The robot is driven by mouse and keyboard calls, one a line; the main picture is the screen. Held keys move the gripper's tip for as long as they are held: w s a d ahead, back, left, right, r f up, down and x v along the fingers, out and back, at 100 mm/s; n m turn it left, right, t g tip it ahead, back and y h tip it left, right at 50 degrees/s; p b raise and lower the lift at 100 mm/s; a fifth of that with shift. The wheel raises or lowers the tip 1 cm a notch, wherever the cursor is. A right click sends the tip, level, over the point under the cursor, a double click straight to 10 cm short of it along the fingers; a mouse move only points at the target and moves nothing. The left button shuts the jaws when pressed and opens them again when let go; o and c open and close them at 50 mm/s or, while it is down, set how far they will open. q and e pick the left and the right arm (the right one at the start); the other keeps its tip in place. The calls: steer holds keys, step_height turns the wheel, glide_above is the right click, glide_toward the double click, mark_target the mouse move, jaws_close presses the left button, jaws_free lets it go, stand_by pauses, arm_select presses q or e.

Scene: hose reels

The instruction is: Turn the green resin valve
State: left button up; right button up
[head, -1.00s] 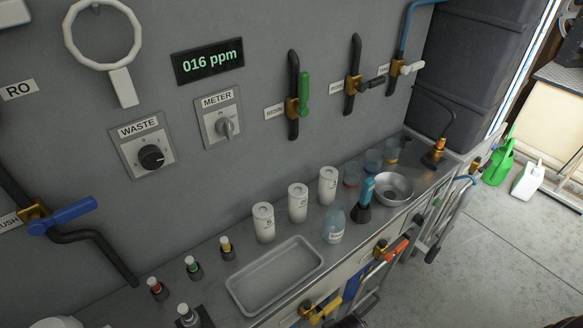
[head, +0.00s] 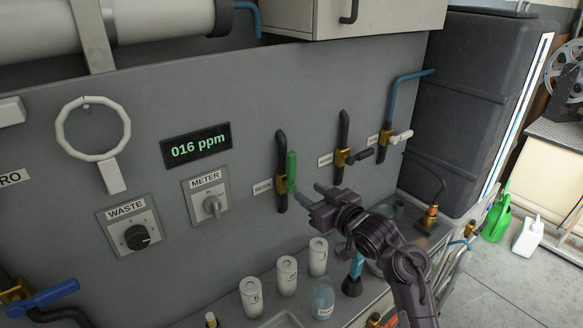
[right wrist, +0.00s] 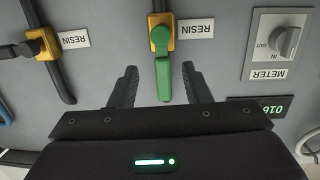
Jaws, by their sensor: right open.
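The green resin valve handle (head: 291,171) is upright, in line with its black pipe, on a brass body (head: 281,187) on the grey wall panel. A RESIN label is beside it. My right gripper (head: 306,191) is open and empty, just right of and in front of the handle. In the right wrist view, upside down, the green handle (right wrist: 163,78) shows between the two spread fingers (right wrist: 159,69), with clear gaps on both sides. I cannot tell how far the fingers reach along its depth. My left gripper is not in view.
A second resin valve with a dark handle (head: 358,157) and one with a white handle (head: 401,136) are to the right. The METER switch (head: 212,206) is to the left. White canisters (head: 287,276) and a blue-topped bottle (head: 355,270) stand on the counter below.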

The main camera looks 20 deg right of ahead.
mark_target(294, 165)
steer(key=shift+t+y, duration=0.6)
steer(key=shift+y, duration=0.1)
steer(key=r, duration=0.1)
steer(key=w+r, duration=0.1)
steer(key=r, duration=0.1)
steer(key=w+r, duration=0.1)
steer(key=shift+a+r+p, duration=0.2)
steer(key=shift+r+p, duration=0.1)
steer(key=shift+r, duration=0.05)
steer(key=p+x, duration=0.1)
steer(key=x, duration=0.2)
steer(key=p+x, duration=0.1)
steer(key=x, duration=0.2)
steer(key=shift+w+a+f, duration=0.1)
steer(key=shift+w+f, duration=0.1)
steer(key=shift+w, duration=0.1)
steer(key=shift+c, duration=0.3)
jaws_close()
